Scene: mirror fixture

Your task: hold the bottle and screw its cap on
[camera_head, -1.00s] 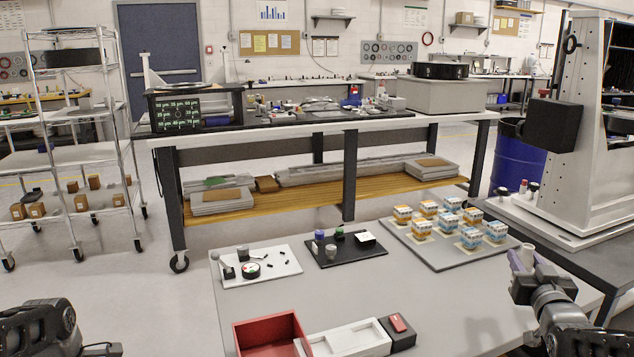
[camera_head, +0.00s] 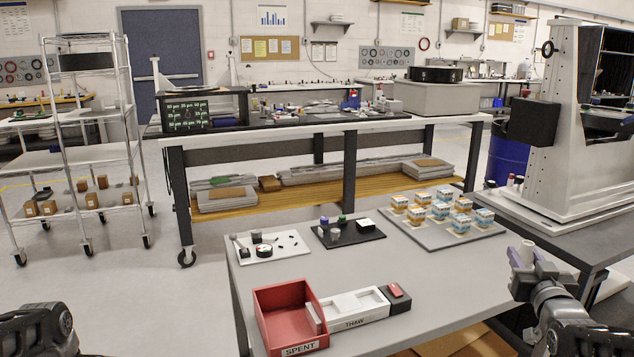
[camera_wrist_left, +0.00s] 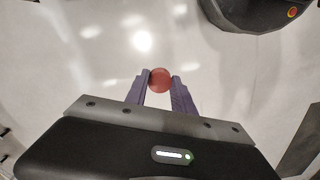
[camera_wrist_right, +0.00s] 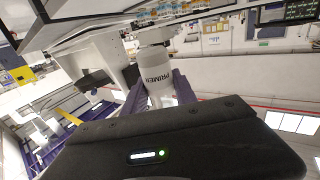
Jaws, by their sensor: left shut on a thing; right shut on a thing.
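In the head view the bottle (camera_head: 515,258) shows small and partly hidden at my right gripper (camera_head: 527,260), above the table's right edge. A round red cap (camera_wrist_left: 160,80) is pinched between the fingertips of my left gripper (camera_wrist_left: 160,86), which is shut on it. In the head view only my left forearm shows at the lower left; the left gripper and cap are out of frame. The bottle and cap are apart.
The grey table (camera_head: 430,290) holds a red SPENT bin (camera_head: 291,318), a white THAW tray (camera_head: 352,309), a white board (camera_head: 268,247), a black board (camera_head: 347,232) and a grey tray of small boxes (camera_head: 420,233). A tall machine frame (camera_head: 560,130) stands at right.

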